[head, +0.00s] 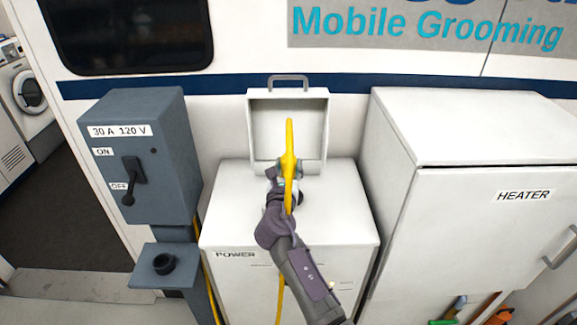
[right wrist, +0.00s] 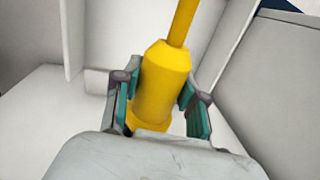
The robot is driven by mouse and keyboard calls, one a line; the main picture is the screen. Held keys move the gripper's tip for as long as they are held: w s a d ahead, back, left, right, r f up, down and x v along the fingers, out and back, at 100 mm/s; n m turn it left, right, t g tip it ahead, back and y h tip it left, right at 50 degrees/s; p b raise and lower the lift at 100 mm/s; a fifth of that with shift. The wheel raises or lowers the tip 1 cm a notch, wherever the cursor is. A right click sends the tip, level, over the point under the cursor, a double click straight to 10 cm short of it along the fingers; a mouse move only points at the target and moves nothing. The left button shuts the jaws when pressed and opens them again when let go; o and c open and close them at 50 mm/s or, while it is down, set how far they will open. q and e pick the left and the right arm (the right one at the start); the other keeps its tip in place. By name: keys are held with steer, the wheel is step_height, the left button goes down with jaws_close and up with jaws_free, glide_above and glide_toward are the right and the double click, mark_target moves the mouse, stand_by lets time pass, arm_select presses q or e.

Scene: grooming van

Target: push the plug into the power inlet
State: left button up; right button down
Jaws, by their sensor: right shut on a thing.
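The yellow plug (right wrist: 163,85) is between the pads of my right gripper (right wrist: 160,103), which is shut on it. Its cable rises from its top end in the right wrist view, and its lower end is hidden by the gripper. In the head view the plug (head: 289,160) and my right gripper (head: 288,178) are over the top of the white POWER cabinet (head: 228,215), in front of a raised lid (head: 312,105). The power inlet is not clearly visible; my gripper and arm cover that spot, so I cannot tell whether the plug touches it.
A grey switch box (head: 165,150) stands left, its lever (head: 129,185) pointing down by OFF. Below it a small shelf carries a dark round holder (head: 163,263). The white HEATER cabinet (head: 470,130) stands close on the right. Yellow cable (head: 210,290) hangs beside the POWER cabinet.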

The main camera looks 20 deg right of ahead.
steer(key=shift+f, duration=0.2)
stand_by(0.4)
steer(key=shift+f+b, duration=0.4)
steer(key=shift+f, duration=0.15)
steer(key=shift+f, duration=0.15)
steer(key=shift+f, duration=0.35)
steer(key=shift+f+b, duration=0.65)
stand_by(0.8)
steer(key=c, duration=0.6)
jaws_free()
steer(key=shift+o, duration=0.2)
steer(key=shift+s, duration=0.1)
